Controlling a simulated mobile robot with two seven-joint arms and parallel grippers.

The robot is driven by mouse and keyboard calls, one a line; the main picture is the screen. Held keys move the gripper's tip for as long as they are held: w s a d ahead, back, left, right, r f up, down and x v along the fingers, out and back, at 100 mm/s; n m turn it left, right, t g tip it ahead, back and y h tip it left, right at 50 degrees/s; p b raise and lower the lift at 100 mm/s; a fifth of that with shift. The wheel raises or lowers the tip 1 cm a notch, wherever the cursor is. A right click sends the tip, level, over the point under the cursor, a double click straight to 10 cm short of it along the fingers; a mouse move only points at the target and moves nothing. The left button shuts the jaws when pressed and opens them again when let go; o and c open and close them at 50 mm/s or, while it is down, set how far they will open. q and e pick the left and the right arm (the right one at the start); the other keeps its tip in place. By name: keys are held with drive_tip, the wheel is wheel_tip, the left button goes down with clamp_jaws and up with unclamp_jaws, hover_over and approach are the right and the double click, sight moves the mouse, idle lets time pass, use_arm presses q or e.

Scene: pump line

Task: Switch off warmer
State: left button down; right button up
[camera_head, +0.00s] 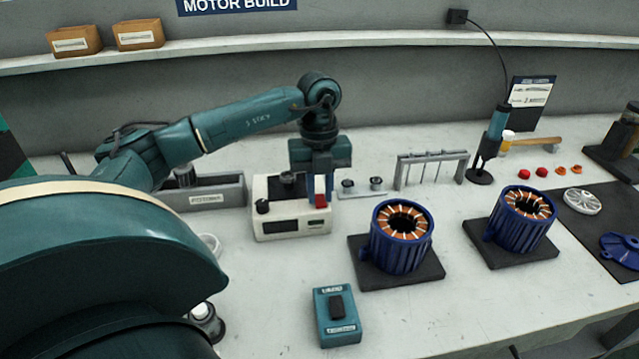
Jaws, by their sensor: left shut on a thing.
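The warmer (290,226) is a cream box on the bench left of centre. Its front has a dark display and a black knob (263,207). A red switch (321,202) shows at its upper right corner. My left gripper (319,190) reaches in from the left and points down at this corner. Its fingers are shut at the red switch and partly hide it. Whether the switch is on or off cannot be told. My right gripper is not in view.
Two blue motor stators (402,240) (522,215) stand on dark pads to the right. A teal box with a black button (337,316) lies in front. A grey tray (215,194) is left of the warmer, and a metal rack (430,168) is right of it.

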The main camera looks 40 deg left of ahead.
sight(320, 201)
use_arm(q)
drive_tip(key=shift+s+d+t+y, duration=0.1)
drive_tip(key=shift+t+y, duration=0.4)
drive_tip(key=shift+y, duration=0.1)
drive_tip(key=c, duration=1.3)
unclamp_jaws()
wheel_tip(320, 201, up, 13)
drive_tip(key=shift+r+p, duration=0.1)
drive_tip(key=shift+p, duration=0.7)
drive_tip(key=shift+s+d, duration=0.1)
